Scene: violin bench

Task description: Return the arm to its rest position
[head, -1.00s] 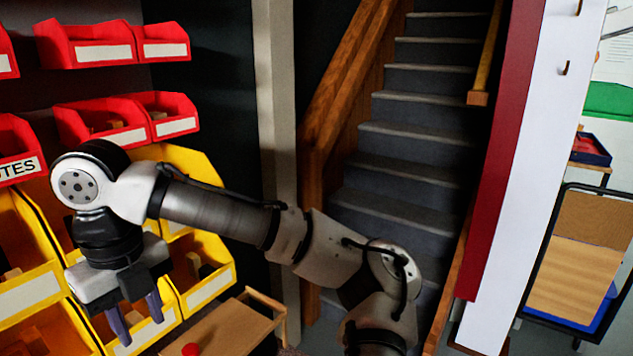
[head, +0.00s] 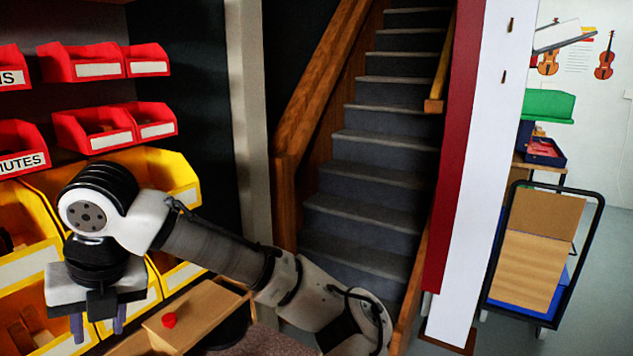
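My gripper (head: 98,328) is at the lower left of the head view, pointing down in front of the yellow bins. Its two fingers are apart, and I see nothing between them. My arm (head: 215,245) stretches from the bottom middle of the view up and left to the wrist. The wrist and gripper hide part of the yellow bins (head: 30,268) behind them.
Red bins (head: 95,68) hang in rows at the upper left. A wooden box (head: 195,315) with a red piece (head: 169,320) on it is right of my gripper. Stairs (head: 375,170) rise behind my arm. A cart (head: 540,255) with boards stands at the right.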

